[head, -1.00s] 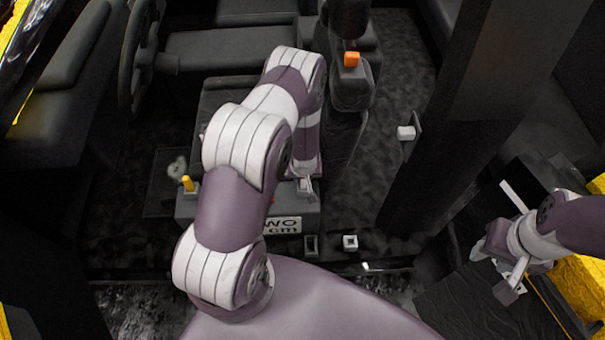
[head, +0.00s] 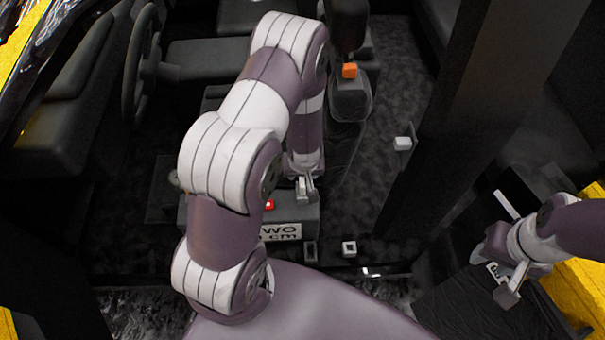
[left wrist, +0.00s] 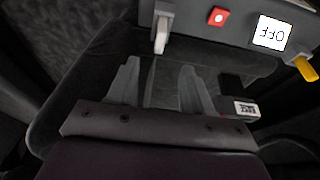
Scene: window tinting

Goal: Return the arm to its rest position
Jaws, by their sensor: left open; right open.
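My left arm reaches across the middle of the head view to a dark grey control box. Its gripper (head: 305,188) is at the box's right end, partly hidden by its own wrist. In the left wrist view the left gripper (left wrist: 162,80) is open and nothing shows between its fingers. The control box (left wrist: 225,38) lies just beyond the fingertips, with a pale lever, a red button (left wrist: 218,17), an "OFF" label (left wrist: 272,33) and a yellow lever (left wrist: 305,68). My right gripper (head: 508,272) is open at the lower right of the head view, above a dark surface.
A dark upright pillar (head: 450,110) stands between the two arms. An orange-topped console (head: 350,95) stands beyond the left gripper. A steering wheel (head: 140,62) and seats are at the upper left. Small white fittings (head: 349,249) sit near the sill.

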